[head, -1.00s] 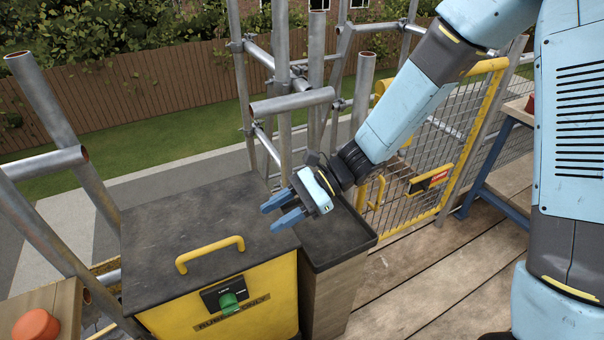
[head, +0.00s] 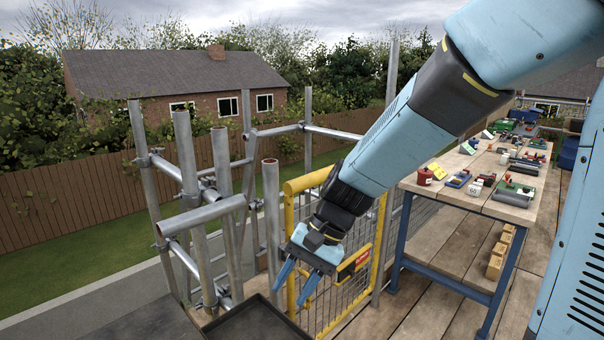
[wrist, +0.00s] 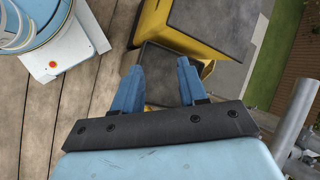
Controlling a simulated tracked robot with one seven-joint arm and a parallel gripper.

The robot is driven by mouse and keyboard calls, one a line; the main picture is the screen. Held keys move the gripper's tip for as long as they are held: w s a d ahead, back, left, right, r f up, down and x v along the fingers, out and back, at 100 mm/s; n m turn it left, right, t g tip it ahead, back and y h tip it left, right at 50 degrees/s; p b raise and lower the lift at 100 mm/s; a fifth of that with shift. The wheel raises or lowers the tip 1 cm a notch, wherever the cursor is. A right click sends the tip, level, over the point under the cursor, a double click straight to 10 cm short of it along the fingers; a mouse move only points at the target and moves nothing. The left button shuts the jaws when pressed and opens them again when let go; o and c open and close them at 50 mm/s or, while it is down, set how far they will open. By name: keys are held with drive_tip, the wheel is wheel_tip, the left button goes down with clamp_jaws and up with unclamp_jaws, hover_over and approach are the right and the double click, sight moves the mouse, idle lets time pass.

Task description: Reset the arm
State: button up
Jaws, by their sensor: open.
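My gripper (head: 298,283) hangs at the end of my pale blue arm, in the lower middle of the head view. Its two blue fingers point down and are apart, with nothing between them. It is in front of the yellow mesh gate (head: 345,285) and above and to the right of a dark tray-like top (head: 258,322). In the wrist view my gripper (wrist: 160,80) also shows open and empty, with a dark top on a yellow box (wrist: 210,25) beyond the fingertips.
Grey scaffold poles (head: 222,165) stand left of my gripper. A wooden workbench (head: 470,195) with several tools and small items stands to the right. A brown fence (head: 60,205) runs behind.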

drive_tip(key=s+d+r+t+h, duration=0.1)
drive_tip(key=d+r+t+h, duration=0.1)
drive_tip(key=d, duration=0.6)
drive_tip(key=s+d+r+n+t+h, duration=0.1)
drive_tip(key=d+r+t+h, duration=0.1)
drive_tip(key=d+r, duration=0.5)
drive_tip(key=s+d+r+n+t+h, duration=0.1)
drive_tip(key=d+r+t, duration=0.3)
drive_tip(key=d, duration=0.6)
drive_tip(key=shift+s+r+t+h, duration=0.3)
drive_tip(key=shift+s+h, duration=0.1)
drive_tip(key=shift+s, duration=0.2)
drive_tip(key=shift+a, duration=0.1)
